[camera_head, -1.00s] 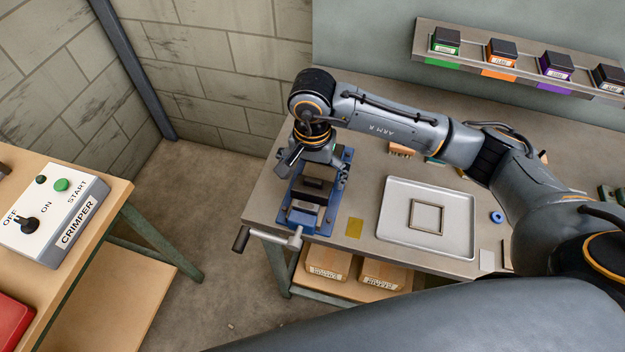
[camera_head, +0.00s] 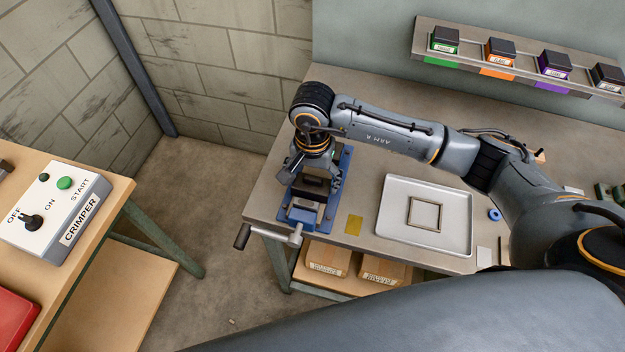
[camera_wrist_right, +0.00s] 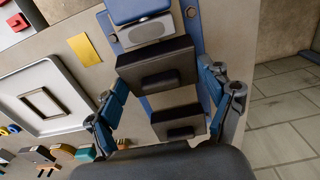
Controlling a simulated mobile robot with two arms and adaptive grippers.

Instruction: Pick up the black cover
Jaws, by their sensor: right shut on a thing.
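A blue vise (camera_head: 300,216) with a crank handle stands at the left end of the grey workbench. In the right wrist view, two black blocks show over the vise (camera_wrist_right: 208,20): a larger one, which looks like the black cover (camera_wrist_right: 155,66), and a smaller one (camera_wrist_right: 181,123). My right gripper (camera_head: 312,178) reaches down over the vise. In the wrist view, its blue fingers (camera_wrist_right: 163,76) are on opposite sides of the larger block, shut on it. In the head view, the cover (camera_head: 315,185) is partly hidden under the gripper. My left gripper is not in view.
A tray (camera_head: 455,238) with a square frame (camera_head: 425,214) lies right of the vise, beyond a yellow plate (camera_head: 353,225). Several black-topped boxes stand on the back shelf (camera_head: 470,60). The crimper control box (camera_head: 50,215) sits on a wooden table at left, across an open floor gap.

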